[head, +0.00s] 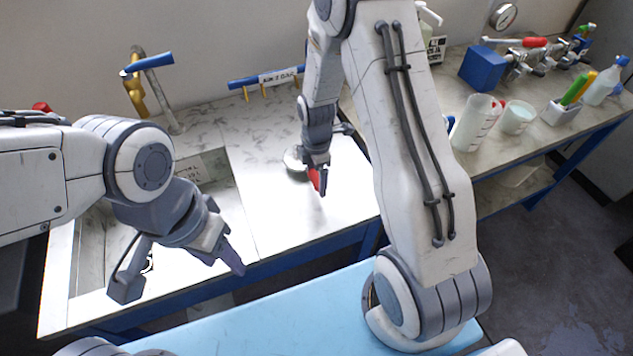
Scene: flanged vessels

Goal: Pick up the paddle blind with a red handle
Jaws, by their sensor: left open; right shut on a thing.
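My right gripper (317,165) is shut on a red handle, seen as the red piece of the paddle blind (318,181) at its fingertips. It is over the white worktop near the middle of the picture. A round grey disc (292,159) shows just left of the fingers; I cannot tell whether it is the blind's plate or a separate thing, nor whether it touches the worktop. My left gripper (182,277) is open and empty, its fingers spread in front of the sink at the left.
The sink (88,250) with a tap (150,62) is at the left. A blue rail (265,77) is on the wall side. The right bench holds white beakers (477,122), a pen holder (563,112), a wash bottle (603,82) and a blue block with valves (483,69). A light blue surface (270,320) lies in front.

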